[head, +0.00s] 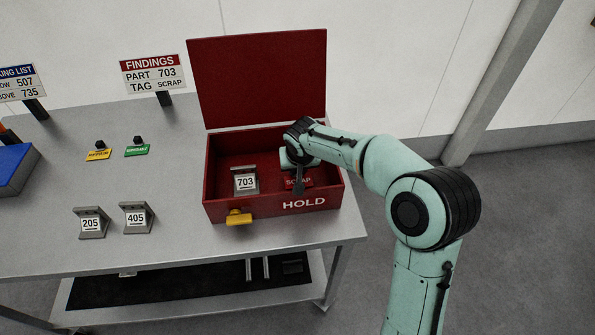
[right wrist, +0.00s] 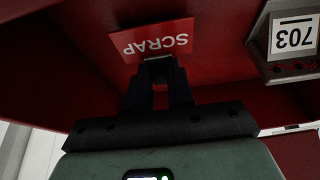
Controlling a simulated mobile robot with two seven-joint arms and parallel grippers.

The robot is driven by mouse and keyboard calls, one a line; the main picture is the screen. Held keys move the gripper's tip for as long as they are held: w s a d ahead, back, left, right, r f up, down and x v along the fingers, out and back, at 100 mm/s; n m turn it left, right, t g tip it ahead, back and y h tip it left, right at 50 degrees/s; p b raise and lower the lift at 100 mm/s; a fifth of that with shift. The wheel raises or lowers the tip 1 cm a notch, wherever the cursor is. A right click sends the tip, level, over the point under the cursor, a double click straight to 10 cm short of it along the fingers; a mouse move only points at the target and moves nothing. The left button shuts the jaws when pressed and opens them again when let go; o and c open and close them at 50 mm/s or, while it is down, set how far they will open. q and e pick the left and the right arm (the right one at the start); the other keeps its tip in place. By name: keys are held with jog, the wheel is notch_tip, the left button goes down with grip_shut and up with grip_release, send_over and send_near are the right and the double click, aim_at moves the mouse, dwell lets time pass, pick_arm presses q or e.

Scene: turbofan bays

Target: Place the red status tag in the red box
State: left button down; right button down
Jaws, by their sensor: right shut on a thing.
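The red status tag reading SCRAP (head: 297,183) is inside the red box (head: 265,213), at its right end. The box has HOLD on its front, and its lid (head: 258,80) stands open. My right gripper (head: 298,186) reaches down into the box. In the right wrist view the gripper (right wrist: 158,75) is shut on the dark grip of the red tag (right wrist: 158,40). I cannot tell whether the tag touches the box floor. My left gripper is not in view.
Part 703 (head: 245,181) stands in the box, left of the tag. Parts 205 (head: 91,223) and 405 (head: 137,218), a yellow tag (head: 98,154) and a green tag (head: 137,150) are on the bench.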

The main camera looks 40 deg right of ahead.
jog(key=shift+f, duration=0.65)
jog(key=shift+f, duration=0.2)
jog(key=c, duration=1)
grip_release()
jog(key=shift+r, duration=0.15)
jog(key=shift+r, duration=0.3)
jog(key=v, duration=1.1)
jog(key=shift+s+r+p, duration=0.25)
jog(key=shift+p, duration=0.1)
